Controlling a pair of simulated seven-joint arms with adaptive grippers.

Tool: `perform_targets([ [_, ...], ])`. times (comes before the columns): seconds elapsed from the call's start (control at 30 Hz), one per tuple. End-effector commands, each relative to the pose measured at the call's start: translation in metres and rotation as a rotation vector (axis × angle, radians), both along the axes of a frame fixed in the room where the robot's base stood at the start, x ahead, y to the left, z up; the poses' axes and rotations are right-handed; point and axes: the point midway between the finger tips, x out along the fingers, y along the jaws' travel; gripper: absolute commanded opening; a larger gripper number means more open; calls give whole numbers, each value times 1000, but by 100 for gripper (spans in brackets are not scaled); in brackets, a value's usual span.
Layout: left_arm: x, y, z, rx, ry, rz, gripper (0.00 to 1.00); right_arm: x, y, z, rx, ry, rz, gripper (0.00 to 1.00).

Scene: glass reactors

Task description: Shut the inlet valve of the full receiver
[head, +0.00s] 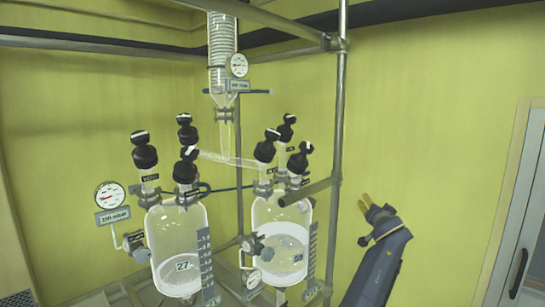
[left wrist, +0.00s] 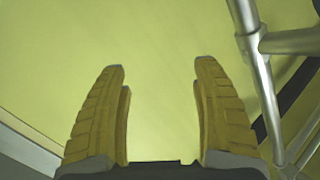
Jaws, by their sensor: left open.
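Two glass receivers stand under the condenser in the head view. The right receiver (head: 264,212) holds pale liquid to a higher level than the left receiver (head: 165,235), which has some at its bottom. Each has several black-knobbed valves on top. The black knob (head: 264,150) on the right receiver and the black knob (head: 185,168) on the left receiver are nearest the slanting glass tube between them. My left gripper (head: 363,204) is right of the right receiver, apart from it. In the left wrist view its yellow fingers (left wrist: 160,66) are open and empty. My right gripper is out of view.
A metal post (head: 337,130) and a short bar (head: 308,188) stand between my left gripper and the valves. The coiled condenser (head: 221,45) and a slanting glass tube (head: 230,160) are above the receivers. A gauge (head: 110,195) is at left. The wall side at right is free.

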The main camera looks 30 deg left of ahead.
Motion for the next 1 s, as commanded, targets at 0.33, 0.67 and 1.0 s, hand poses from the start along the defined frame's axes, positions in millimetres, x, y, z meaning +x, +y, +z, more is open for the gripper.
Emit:
perform_targets([
  [0.33,-132,90,249,-117,-298,555,67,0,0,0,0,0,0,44],
  [0.67,-228,137,254,-223,-396,935,67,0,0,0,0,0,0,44],
  [1.0,-230,159,251,-252,-421,973,67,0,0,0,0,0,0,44],
])
